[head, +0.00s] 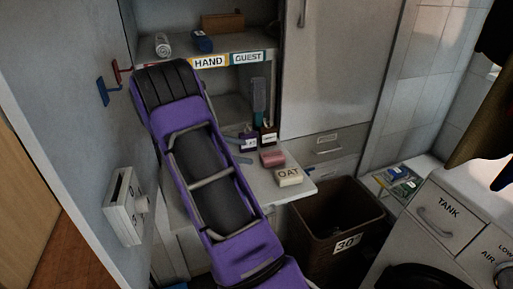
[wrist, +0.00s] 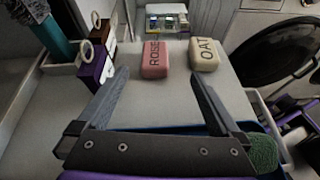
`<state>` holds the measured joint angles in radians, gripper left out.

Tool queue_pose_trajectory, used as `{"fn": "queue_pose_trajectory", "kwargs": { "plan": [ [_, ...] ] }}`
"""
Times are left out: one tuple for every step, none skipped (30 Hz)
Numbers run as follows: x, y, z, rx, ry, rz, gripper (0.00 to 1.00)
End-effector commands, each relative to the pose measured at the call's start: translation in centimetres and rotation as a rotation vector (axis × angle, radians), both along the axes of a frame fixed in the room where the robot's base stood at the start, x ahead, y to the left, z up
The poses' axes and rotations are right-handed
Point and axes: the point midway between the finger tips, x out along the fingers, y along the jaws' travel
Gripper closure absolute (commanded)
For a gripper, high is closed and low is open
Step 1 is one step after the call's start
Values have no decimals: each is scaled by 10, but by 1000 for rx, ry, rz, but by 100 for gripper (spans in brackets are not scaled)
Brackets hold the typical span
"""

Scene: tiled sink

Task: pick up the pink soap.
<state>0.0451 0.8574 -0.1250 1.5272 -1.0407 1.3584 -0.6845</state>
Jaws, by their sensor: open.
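The pink soap (wrist: 154,60) is a small rounded block lettered "ROSE", lying on the white shelf surface (wrist: 170,97). In the head view the pink soap (head: 272,159) lies beside a cream soap marked "OAT" (head: 289,177). My gripper (wrist: 158,80) is open and empty in the wrist view, its two fingers spread wide over the surface. The pink soap is beyond the fingertips, roughly in line with the gap between them, and not touched. The cream soap (wrist: 205,54) stands just right of it.
Purple and dark boxes (wrist: 95,70) and a teal item (wrist: 50,38) stand left of the soaps. A brown bin marked "30" (head: 335,220) is below the shelf's right edge. A washing machine (head: 440,230) stands at right. The surface before the pink soap is clear.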

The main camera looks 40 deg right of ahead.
Motion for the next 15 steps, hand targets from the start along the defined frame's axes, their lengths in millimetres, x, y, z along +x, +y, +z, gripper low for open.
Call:
{"fn": "queue_pose_trajectory", "kwargs": {
  "plan": [
    [-3, -4, -4, 1, 41, 9, 0],
    [-4, -6, -5, 0, 58, 16, 0],
    [-5, -8, -7, 1, 76, 22, 0],
    [-6, -10, -9, 2, 86, 25, 0],
    [-7, -11, -10, 2, 92, 27, 0],
    [-8, -15, -12, 2, 97, 28, 0],
    [-10, -19, -13, 1, 99, 28, 0],
    [-11, -23, -15, 1, 99, 28, 0],
    [-14, -29, -18, 2, 98, 27, 0],
    [-16, -34, -20, 3, 97, 27, 0],
    [-18, -39, -22, 2, 98, 26, 0],
    [-20, -45, -25, 2, 97, 27, 0],
    [-22, -49, -27, 2, 96, 28, 0],
    [-23, -53, -29, 2, 96, 26, 0],
    [-25, -58, -31, 2, 96, 26, 0]
  ]
}}
